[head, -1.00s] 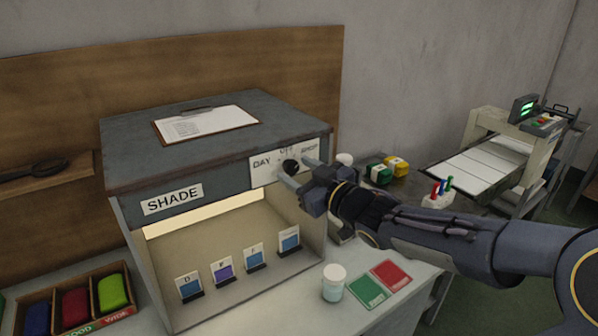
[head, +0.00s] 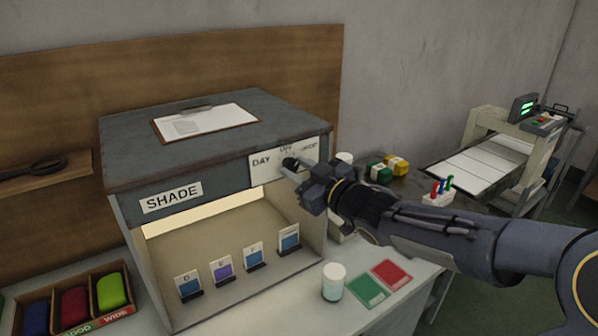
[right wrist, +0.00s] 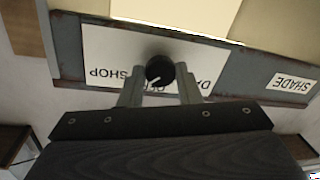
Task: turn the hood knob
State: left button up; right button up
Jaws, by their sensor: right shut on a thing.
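The hood is a grey box with a SHADE label (head: 171,198) on its front. Its black round knob (head: 290,163) sits on a white plate (head: 262,172) lettered DAY, OFF and SHOP. My right gripper (head: 297,168) is shut on the knob, reaching in from the right; its fingers partly cover the plate. In the right wrist view, the knob (right wrist: 160,70) is between the two fingertips (right wrist: 160,88), and its white mark points down and slightly left, near the partly hidden OFF. The plate appears upside down there. My left gripper is out of view.
A clipboard (head: 205,123) lies on the hood. Several sample cards (head: 222,270) stand inside the lit opening. A white-capped jar (head: 333,283) and green and red cards (head: 391,274) are on the table below my right arm. A divided box (head: 75,303) stands at left.

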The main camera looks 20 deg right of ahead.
jog(key=n+b, duration=0.1)
jog(key=n, duration=0.2)
jog(key=shift+n+b, duration=0.3)
jog(key=shift+n, duration=0.1)
jog(key=shift+n+g+h+b, duration=0.35)
jog(key=shift+n+b, duration=0.35)
jog(key=shift+n, duration=1.6)
jog(key=shift+h, duration=0.25)
jog(key=o, duration=1)
jog(key=shift+r, duration=0.1)
jog(key=p+v, duration=0.2)
jog(key=v, duration=0.6)
jog(key=shift+p, duration=0.4)
